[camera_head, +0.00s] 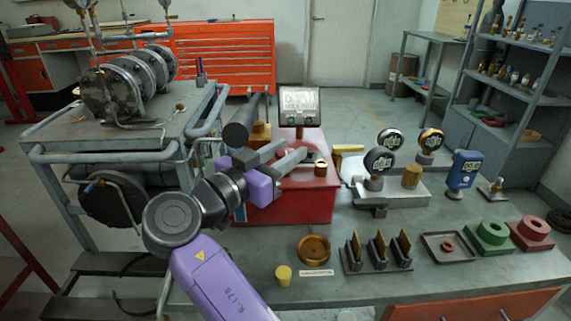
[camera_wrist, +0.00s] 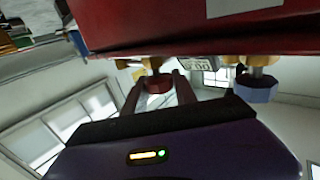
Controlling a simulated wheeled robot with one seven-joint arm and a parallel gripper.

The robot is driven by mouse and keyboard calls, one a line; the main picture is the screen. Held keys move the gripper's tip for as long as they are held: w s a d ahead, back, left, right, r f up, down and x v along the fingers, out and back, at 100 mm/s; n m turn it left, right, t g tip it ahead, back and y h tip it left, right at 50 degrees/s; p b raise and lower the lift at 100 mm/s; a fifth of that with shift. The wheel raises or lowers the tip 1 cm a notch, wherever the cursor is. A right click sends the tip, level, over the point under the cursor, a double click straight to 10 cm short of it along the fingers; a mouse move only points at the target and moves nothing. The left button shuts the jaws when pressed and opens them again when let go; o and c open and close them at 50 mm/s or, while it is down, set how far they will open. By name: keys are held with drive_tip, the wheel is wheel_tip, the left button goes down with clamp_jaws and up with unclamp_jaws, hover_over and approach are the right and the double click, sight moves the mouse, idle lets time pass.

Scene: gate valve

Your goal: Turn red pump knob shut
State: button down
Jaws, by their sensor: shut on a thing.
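The red pump (camera_head: 312,207) is a red box on the workbench, with a display (camera_head: 299,103) at its back. My gripper (camera_head: 294,150) reaches in from the left, just above the pump's top. In the wrist view, the red knob (camera_wrist: 158,84) lies between the two fingers of my gripper (camera_wrist: 159,82), which are shut on it. The pump's red body (camera_wrist: 200,30) fills the top of that view. A blue knob (camera_wrist: 257,88) sits to the right, outside the fingers. In the head view, the red knob is hidden by my gripper, and its turn position cannot be told.
A dark cylinder (camera_head: 238,134) lies close to my gripper. Gauges (camera_head: 380,160) and a blue meter (camera_head: 464,170) stand to the right. A brown dish (camera_head: 314,248), a yellow cup (camera_head: 283,275) and a rack (camera_head: 377,259) stand in front. A grey machine frame (camera_head: 110,155) is at left.

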sight(279, 156)
drive_tip(key=shift+w+r+m+g+h+b, duration=0.1)
drive_tip(key=shift+r+m+g+h+b, duration=0.05)
drive_tip(key=shift+m+g+h+b, duration=0.35)
drive_tip(key=c, duration=1)
unclamp_jaws()
drive_tip(key=shift+d, duration=0.1)
drive_tip(key=shift+p+v, duration=0.5)
drive_tip(key=shift+v, duration=3.45)
